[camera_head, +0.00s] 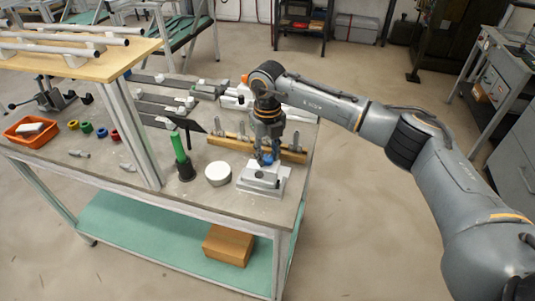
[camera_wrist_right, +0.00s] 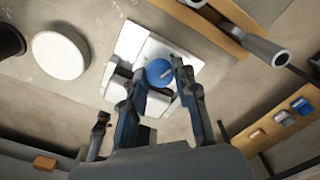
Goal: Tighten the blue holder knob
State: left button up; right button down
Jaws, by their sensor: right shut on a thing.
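The blue holder knob (camera_wrist_right: 159,72) is a round blue knob on a white and grey block-shaped holder (camera_wrist_right: 131,45). In the head view the knob (camera_head: 266,159) shows small on top of the holder (camera_head: 262,183) near the table's front right. My right gripper (camera_wrist_right: 164,80) points down over the holder, its two fingers on either side of the knob. It is shut on the knob, which is partly covered by the fingertips. My left gripper is in neither view.
A white round disc (camera_head: 218,173) and a green-handled tool in a dark cup (camera_head: 184,165) stand left of the holder. A wooden rack (camera_head: 225,143) lies behind it. An orange tray (camera_head: 30,131) and coloured rings sit far left. A raised wooden shelf (camera_head: 110,62) stands at left.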

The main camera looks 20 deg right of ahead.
aim_at(268, 158)
dwell(0.3)
jog(key=c, duration=1)
grip_release()
jog(key=shift+r, duration=0.1)
notch_tip(268, 158, up, 12)
